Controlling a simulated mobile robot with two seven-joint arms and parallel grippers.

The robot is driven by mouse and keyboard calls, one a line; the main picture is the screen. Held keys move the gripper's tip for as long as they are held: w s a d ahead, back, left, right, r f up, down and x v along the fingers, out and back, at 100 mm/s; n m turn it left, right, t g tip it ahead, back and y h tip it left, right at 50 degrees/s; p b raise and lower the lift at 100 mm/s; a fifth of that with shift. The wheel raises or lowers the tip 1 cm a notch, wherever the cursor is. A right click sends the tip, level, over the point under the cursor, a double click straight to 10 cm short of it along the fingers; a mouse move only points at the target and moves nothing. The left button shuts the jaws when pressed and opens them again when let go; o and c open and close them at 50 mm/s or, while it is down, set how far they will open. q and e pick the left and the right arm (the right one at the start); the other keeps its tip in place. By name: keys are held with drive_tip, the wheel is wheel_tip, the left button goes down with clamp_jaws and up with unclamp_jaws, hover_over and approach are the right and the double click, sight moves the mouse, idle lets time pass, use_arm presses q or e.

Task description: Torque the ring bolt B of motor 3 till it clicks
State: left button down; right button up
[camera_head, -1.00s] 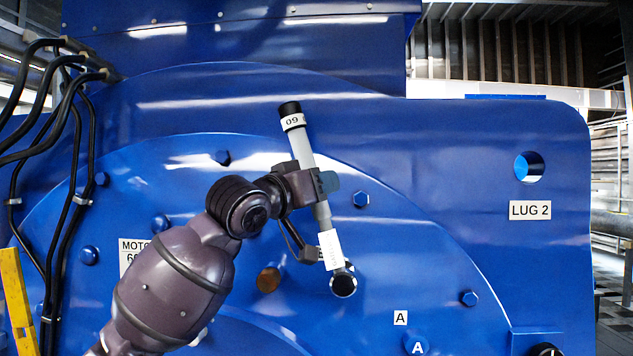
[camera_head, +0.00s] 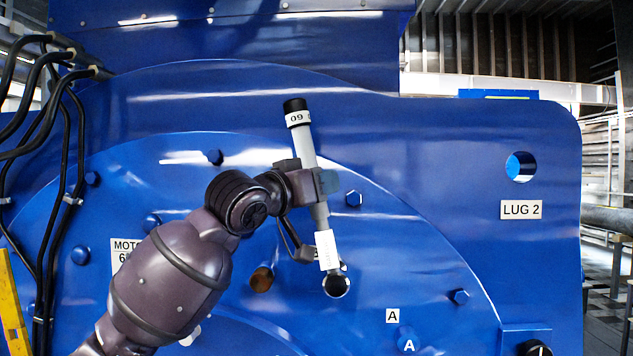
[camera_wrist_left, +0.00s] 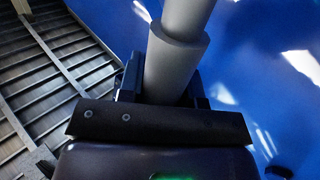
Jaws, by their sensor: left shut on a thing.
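My left gripper (camera_head: 306,185) is shut on the grey shaft of a torque wrench (camera_head: 303,150). The wrench has a black end cap and a white label reading 09 at its top, and a white tag lower down. It leans slightly, top to the left. Its round dark head (camera_head: 336,285) sits against the blue motor face (camera_head: 420,250), where it covers whatever bolt lies there. A label beside the tag is mostly hidden. In the left wrist view the jaws hold the grey shaft (camera_wrist_left: 178,60). My right gripper is not in view.
Several blue bolts, one of them at the right (camera_head: 459,297), ring the motor face. An A label (camera_head: 393,316) is below right of the wrench head. Black cables (camera_head: 70,150) and a yellow bar (camera_head: 12,305) are at left.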

use_arm(q)
drive_tip(key=shift+s, duration=0.15)
drive_tip(key=shift+s+b, duration=0.5)
drive_tip(key=shift+s, duration=0.7)
drive_tip(key=shift+s+r+b, duration=0.1)
drive_tip(key=shift+s+b, duration=0.25)
drive_tip(key=shift+s, duration=1.85)
drive_tip(key=s+b, duration=0.7)
drive_tip(key=s, duration=1.8)
